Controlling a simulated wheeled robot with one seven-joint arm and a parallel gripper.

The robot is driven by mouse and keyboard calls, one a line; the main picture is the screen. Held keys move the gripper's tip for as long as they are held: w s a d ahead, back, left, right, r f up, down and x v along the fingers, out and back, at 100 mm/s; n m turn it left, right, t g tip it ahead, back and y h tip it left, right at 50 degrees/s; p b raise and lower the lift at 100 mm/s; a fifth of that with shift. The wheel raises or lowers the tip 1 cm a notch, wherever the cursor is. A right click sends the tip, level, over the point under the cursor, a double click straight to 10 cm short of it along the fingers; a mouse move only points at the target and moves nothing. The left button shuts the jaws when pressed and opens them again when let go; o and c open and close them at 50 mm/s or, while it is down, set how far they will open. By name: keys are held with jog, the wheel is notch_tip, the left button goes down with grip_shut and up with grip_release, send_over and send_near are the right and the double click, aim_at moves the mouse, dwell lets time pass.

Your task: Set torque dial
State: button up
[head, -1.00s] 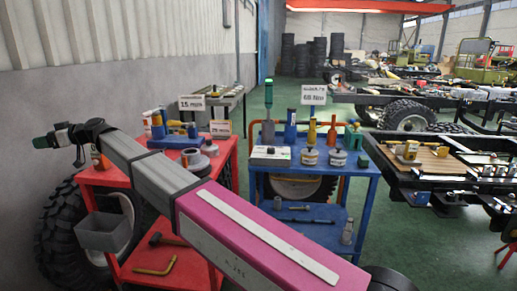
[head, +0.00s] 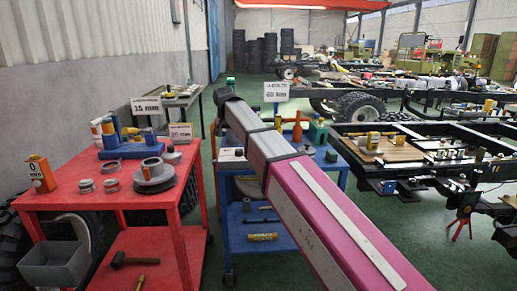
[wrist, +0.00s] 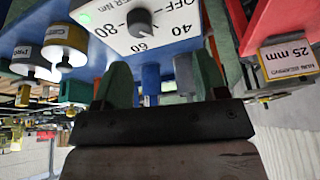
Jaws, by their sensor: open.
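The torque dial is a dark round knob (wrist: 142,22) on a white panel (wrist: 105,28) in the wrist view. The panel is printed OFF, 40, 60 and 80 and has a green light. In the head view the white dial box (head: 231,154) shows partly on the blue cart (head: 235,222), beside my arm. My gripper is hard to make out there.
A sign (head: 276,90) above the blue cart seems to read 60 or 68 Nm. Bottles and cans stand close around the dial box. A red cart (head: 100,190) with a grey bin (head: 55,265) stands left. A truck chassis (head: 430,165) is at right. Green floor lies between.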

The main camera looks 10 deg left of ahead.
aim_at(239, 150)
jog(key=shift+m+h, duration=0.4)
jog(key=shift+m, duration=0.1)
jog(key=w+d+f, duration=0.1)
jog(key=f, duration=0.2)
jog(key=w+d+f, duration=0.1)
jog(key=w+f, duration=0.1)
jog(key=f, duration=0.1)
jog(key=w+d+f, duration=0.1)
jog(key=w+f, duration=0.1)
jog(key=f, duration=0.1)
jog(key=shift+w+f, duration=0.1)
jog(key=shift+f, duration=0.25)
jog(key=c, duration=0.9)
